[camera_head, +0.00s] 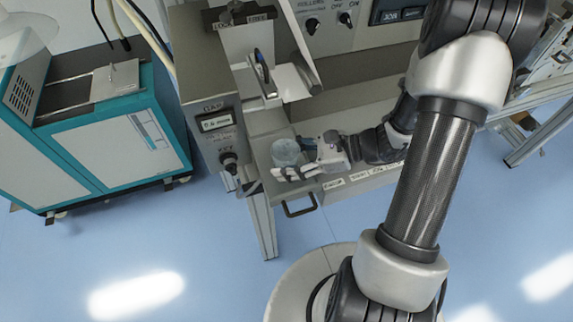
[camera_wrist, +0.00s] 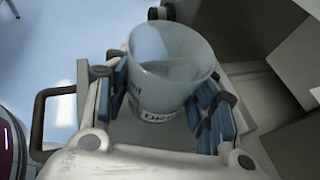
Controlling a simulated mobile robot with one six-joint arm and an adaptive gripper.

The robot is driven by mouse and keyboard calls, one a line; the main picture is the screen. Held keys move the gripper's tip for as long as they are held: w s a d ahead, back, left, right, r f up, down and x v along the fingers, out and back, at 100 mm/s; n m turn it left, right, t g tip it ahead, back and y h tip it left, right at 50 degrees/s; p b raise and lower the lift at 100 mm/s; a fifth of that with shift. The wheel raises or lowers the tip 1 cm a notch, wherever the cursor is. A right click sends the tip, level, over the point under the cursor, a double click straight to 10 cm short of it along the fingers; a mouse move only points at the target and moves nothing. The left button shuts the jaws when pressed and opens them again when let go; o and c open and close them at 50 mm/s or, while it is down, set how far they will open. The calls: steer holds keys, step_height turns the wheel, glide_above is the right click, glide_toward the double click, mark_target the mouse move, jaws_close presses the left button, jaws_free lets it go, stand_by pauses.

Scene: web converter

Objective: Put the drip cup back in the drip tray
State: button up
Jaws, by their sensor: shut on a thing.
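The drip cup (camera_wrist: 170,70) is a translucent whitish cup with a label reading "DRI" on its near side. It stands between the two fingers of my gripper (camera_wrist: 160,110), with blue pads against its sides. In the head view the cup (camera_head: 286,152) is at the left end of the machine's front ledge, and my gripper (camera_head: 300,160) reaches it from the right, shut on it. A grey tray (camera_head: 262,160) with a dark handle (camera_head: 299,207) lies around and under the cup. Whether the cup's base touches the tray floor I cannot tell.
The control post with the GAP display (camera_head: 215,123) rises close left of the cup. A metal plate and roller assembly (camera_head: 285,82) stands behind it. A teal cabinet (camera_head: 110,135) is at far left. Blue floor is clear in front.

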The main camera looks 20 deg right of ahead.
steer(key=shift+f, duration=0.9)
steer(key=shift+r, duration=0.1)
steer(key=o, duration=0.7)
steer(key=shift+f+b, duration=0.2)
steer(key=shift+b, duration=0.1)
steer(key=o, duration=0.4)
steer(key=shift+o, duration=0.2)
